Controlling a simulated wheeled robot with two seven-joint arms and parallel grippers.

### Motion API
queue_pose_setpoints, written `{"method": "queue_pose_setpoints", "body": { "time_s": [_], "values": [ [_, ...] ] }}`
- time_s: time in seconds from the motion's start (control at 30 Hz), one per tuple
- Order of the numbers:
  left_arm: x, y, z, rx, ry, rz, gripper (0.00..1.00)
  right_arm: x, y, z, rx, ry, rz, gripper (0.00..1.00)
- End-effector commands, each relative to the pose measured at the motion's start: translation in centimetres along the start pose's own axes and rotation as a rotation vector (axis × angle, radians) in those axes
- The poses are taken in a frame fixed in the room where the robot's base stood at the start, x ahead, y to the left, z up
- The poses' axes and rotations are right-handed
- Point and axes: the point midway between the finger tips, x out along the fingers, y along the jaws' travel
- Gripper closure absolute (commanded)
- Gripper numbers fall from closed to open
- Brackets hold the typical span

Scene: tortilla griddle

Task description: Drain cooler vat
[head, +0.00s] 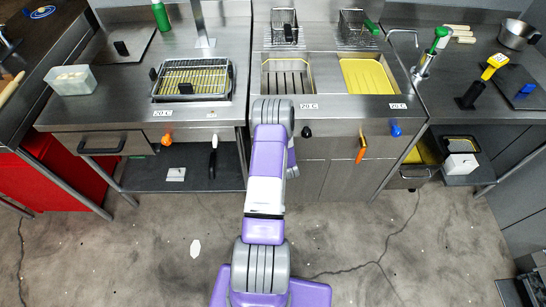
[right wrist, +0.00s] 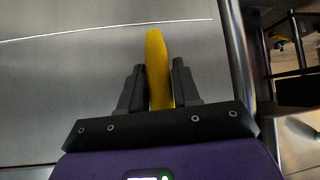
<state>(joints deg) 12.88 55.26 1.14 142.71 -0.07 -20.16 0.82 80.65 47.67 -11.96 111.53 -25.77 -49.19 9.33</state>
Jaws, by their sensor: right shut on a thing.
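In the head view two vats sit in the steel counter. The left vat (head: 288,64) shows dark bars and a mostly steel-grey inside; the right vat (head: 367,77) holds bright yellow liquid. An orange lever (head: 361,147) hangs on the front below the right vat. In the right wrist view my right gripper (right wrist: 159,84) is shut on a yellow-orange lever (right wrist: 156,55), in front of a grey panel. My arm hides this gripper and lever in the head view. My left gripper is not in view.
A black knob (head: 306,131) and a blue knob (head: 396,129) sit on the front panel. Two wire baskets (head: 285,27) (head: 356,28) stand behind the vats. A griddle rack (head: 193,78) is at left.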

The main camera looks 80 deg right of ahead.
Motion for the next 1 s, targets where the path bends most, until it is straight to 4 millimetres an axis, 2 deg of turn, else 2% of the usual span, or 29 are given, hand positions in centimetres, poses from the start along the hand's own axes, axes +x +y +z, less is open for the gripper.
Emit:
{"method": "queue_pose_setpoints", "body": {
  "time_s": [0.2,0.23,0.37,0.67,0.77,1.0],
  "values": [
    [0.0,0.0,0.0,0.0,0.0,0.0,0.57,0.0,0.2,0.0,-0.004,-0.002,0.005,1.0],
    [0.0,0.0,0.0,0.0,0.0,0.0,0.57,0.0,0.2,0.0,-0.004,-0.002,0.005,0.65],
    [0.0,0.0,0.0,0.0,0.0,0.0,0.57,0.0,0.2,0.0,-0.003,-0.002,0.004,0.47],
    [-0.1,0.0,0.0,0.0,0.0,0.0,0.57,-0.2,0.0,0.0,-0.002,-0.002,0.001,0.47],
    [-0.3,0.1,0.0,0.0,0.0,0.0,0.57,-1.2,0.1,0.0,-0.002,-0.004,0.002,0.47],
    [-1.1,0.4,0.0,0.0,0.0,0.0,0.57,-5.2,0.1,-0.1,-0.001,-0.003,0.003,0.47]
  ]
}}
